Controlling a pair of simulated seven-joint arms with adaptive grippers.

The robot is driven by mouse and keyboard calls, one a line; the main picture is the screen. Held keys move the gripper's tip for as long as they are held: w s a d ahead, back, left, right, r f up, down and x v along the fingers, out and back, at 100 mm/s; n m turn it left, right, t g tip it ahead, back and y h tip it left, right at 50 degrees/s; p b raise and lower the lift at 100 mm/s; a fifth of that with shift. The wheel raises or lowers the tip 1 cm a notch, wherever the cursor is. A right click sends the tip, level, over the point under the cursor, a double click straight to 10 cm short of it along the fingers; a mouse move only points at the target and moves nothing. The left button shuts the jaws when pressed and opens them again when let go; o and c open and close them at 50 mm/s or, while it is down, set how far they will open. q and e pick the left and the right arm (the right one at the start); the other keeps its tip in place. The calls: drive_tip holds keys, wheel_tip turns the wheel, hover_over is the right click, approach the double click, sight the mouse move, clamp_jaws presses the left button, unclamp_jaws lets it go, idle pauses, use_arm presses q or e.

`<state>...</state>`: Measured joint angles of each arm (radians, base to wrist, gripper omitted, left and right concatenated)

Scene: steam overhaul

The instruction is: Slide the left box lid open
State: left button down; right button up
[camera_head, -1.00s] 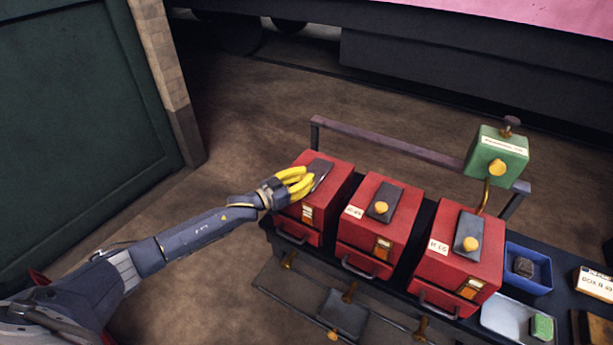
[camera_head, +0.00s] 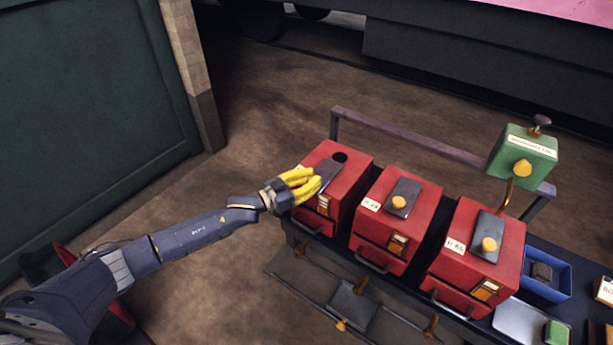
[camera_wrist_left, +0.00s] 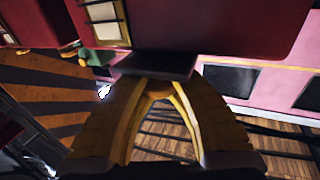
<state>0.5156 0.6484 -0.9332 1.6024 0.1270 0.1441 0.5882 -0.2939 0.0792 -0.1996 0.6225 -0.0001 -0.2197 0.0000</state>
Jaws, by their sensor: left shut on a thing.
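The left red box (camera_head: 352,178) stands first in a row on the dark bench. Its dark sliding lid (camera_head: 328,171) lies on top, and a round black hole (camera_head: 340,157) shows in the box top behind it. My left gripper (camera_head: 312,184), with yellow fingers, is at the lid. In the left wrist view the fingers (camera_wrist_left: 160,92) are shut on the lid's yellow knob (camera_wrist_left: 160,88), under the dark lid plate (camera_wrist_left: 155,66). The fingers hide the knob in the head view. My right gripper is not in view.
The middle red box (camera_head: 392,228) and right red box (camera_head: 468,262) stand close by, each with a dark lid and yellow knob. A green box on a stand (camera_head: 524,153), a blue tray (camera_head: 558,292) and a rail (camera_head: 430,148) are near. Open floor lies left.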

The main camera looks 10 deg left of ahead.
use_arm(q)
drive_tip(key=c, duration=1.5)
unclamp_jaws()
drive_tip(key=shift+s+a+r, duration=0.1)
drive_tip(key=shift+a+r, duration=0.2)
drive_tip(key=shift+r, duration=0.3)
drive_tip(key=o, duration=0.5)
drive_tip(key=shift+f, duration=0.15)
drive_tip(key=shift+c, duration=0.2)
drive_tip(key=shift+s+d+f, duration=0.1)
drive_tip(key=shift+f, duration=0.05)
drive_tip(key=v, duration=1.2)
drive_tip(key=shift+f, duration=0.1)
